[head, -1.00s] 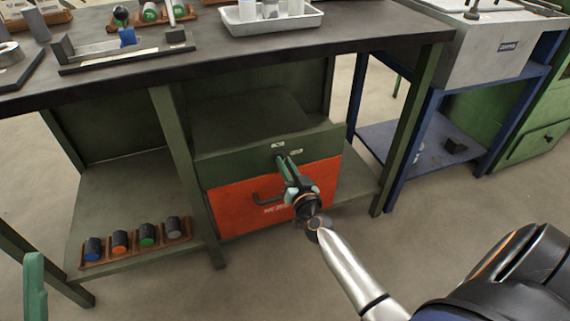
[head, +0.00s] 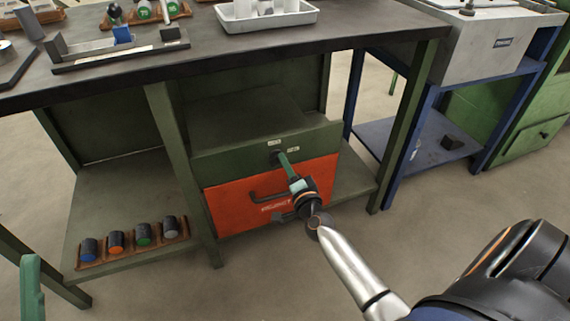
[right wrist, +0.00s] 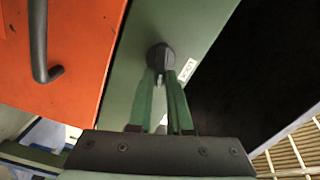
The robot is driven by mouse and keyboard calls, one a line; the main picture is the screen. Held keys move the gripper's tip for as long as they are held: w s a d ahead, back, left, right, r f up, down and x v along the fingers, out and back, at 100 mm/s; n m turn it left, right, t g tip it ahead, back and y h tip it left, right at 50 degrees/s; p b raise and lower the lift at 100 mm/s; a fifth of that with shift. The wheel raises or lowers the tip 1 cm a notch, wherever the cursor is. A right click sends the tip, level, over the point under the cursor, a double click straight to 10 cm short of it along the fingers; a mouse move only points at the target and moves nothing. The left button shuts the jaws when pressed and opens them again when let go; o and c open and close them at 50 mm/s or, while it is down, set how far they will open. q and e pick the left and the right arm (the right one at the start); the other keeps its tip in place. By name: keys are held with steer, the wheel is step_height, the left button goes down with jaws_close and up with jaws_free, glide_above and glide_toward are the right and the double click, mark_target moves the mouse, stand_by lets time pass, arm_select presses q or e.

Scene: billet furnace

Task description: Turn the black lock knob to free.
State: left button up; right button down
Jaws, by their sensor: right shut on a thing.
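The black lock knob (head: 276,157) sits on the green rail above the orange drawer front (head: 230,204). It shows as a round black knob in the right wrist view (right wrist: 160,56). My right gripper (head: 281,160) reaches it from the front, and its green fingers (right wrist: 160,80) are shut on the knob's near part. The fingertips hide part of the knob, and I cannot tell which label its mark faces. A green finger of my left gripper (head: 31,285) shows at the lower left edge, away from the drawer; its opening cannot be judged.
Two small white labels lie by the knob, one above it (head: 274,142) and one to its right (head: 293,149). A dark drawer handle (head: 268,195) is below. The workbench top (head: 200,62) overhangs the drawer. A rack of colored cylinders (head: 130,255) stands on the lower left shelf.

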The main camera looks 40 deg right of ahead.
steer(key=shift+f+m+b, duration=0.15)
steer(key=shift+m+b, duration=0.05)
steer(key=shift+m, duration=0.75)
steer(key=shift+f+m+b, duration=0.1)
steer(key=shift+m+b, duration=0.05)
steer(key=shift+m, duration=0.8)
steer(key=c, duration=0.8)
jaws_free()
steer(key=shift+c, duration=0.2)
steer(key=p+v, duration=0.2)
steer(key=v, duration=1)
steer(key=shift+s, duration=0.3)
